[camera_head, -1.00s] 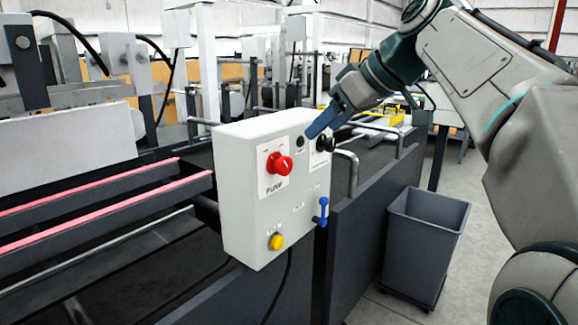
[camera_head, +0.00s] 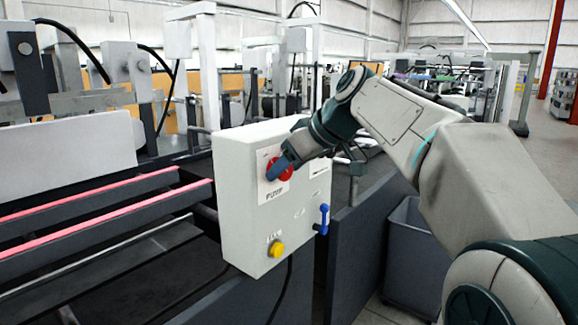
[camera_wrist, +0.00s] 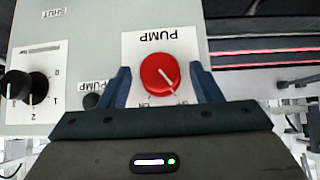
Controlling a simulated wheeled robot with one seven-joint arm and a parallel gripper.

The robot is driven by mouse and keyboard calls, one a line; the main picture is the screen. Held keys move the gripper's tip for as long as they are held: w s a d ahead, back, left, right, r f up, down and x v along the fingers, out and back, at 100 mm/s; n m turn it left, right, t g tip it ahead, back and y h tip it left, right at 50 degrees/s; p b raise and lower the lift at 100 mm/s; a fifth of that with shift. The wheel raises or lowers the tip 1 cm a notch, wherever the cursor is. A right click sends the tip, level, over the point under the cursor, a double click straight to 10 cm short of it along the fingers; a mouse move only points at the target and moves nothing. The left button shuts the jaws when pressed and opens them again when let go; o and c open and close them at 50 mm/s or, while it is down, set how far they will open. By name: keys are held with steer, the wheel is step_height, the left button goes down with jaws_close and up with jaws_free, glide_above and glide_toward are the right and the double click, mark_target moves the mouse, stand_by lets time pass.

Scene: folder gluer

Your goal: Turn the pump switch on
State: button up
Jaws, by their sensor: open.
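The pump switch is a red round knob (camera_wrist: 160,76) with a white pointer line, on a white plate labelled PUMP (camera_wrist: 135,45). In the head view the red knob (camera_head: 286,174) is partly hidden behind my gripper. The knob is on the front of a white control box (camera_head: 232,215). My gripper (camera_wrist: 159,84) is open, with one blue finger on each side of the knob in the wrist view. I cannot tell whether the fingers touch it. In the wrist view the picture is upside down, and the pointer slants toward the plate's lower right.
A black knob (camera_wrist: 38,85) with a numbered scale is beside the pump plate. A yellow button (camera_head: 276,249) and a blue lever (camera_head: 323,219) are lower on the box. Red-topped rails (camera_head: 110,207) run to the left. A grey bin (camera_head: 412,262) stands at right.

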steer(key=shift+c, duration=0.4)
steer(key=c, duration=0.9)
steer(key=shift+r, duration=0.1)
steer(key=shift+w+d+f+m+g+y+p, duration=0.15)
steer(key=shift+w+m+g+y+p, duration=0.05)
steer(key=shift+m+g+y+p, duration=1.05)
steer(key=shift+w+d+f+m+g+y+p, duration=0.2)
steer(key=shift+m+g+y+p, duration=0.8)
steer(key=shift+y+p, duration=0.55)
steer(key=shift+w+d+f+m+g+y+p, duration=0.2)
steer(key=shift+m+g+y+p, duration=0.75)
steer(key=shift+g+y+p, duration=0.45)
steer(key=shift+a, duration=0.1)
